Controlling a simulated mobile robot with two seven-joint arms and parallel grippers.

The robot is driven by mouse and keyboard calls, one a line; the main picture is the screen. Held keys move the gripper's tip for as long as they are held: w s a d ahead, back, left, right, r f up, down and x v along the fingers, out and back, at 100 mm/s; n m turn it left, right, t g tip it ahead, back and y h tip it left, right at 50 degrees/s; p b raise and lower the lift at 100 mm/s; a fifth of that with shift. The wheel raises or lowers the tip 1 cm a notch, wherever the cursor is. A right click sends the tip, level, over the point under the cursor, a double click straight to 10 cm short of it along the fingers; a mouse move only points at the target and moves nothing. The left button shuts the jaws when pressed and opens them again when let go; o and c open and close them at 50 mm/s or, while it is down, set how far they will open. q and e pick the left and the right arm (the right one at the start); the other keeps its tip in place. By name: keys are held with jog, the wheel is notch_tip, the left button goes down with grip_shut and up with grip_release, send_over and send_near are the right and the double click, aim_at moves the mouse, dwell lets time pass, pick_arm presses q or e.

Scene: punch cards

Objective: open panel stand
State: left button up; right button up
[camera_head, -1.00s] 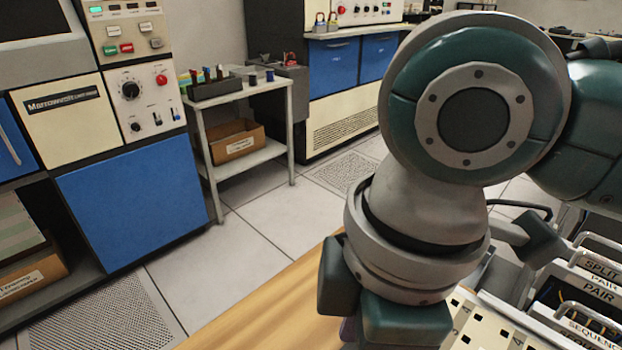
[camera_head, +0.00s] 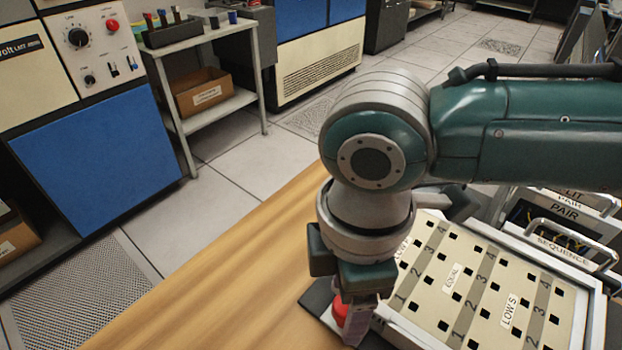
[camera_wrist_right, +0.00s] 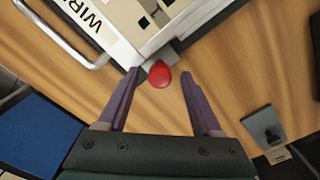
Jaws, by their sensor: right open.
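The panel stand (camera_head: 428,285) is on the wooden table at the lower right of the head view. It holds a beige board with square holes and labels such as EQUAL and LOWS. A red knob (camera_head: 340,312) is at its near left side, partly hidden by my right gripper (camera_head: 352,325). In the right wrist view the red knob (camera_wrist_right: 160,74) sits by a grey part at the stand's corner. My right gripper's purple fingers (camera_wrist_right: 160,88) are open, one each side of the knob, with gaps visible. My left gripper is out of view.
Framed panels with metal handles, labelled PAIR and SEQUENCE (camera_head: 565,247), stand behind the board. A dark device (camera_wrist_right: 264,126) lies on the table in the wrist view. The wooden table (camera_head: 235,275) is clear at left. A cart (camera_head: 215,105) stands across the floor.

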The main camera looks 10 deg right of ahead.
grip_shut()
dwell(0.5)
dwell(0.9)
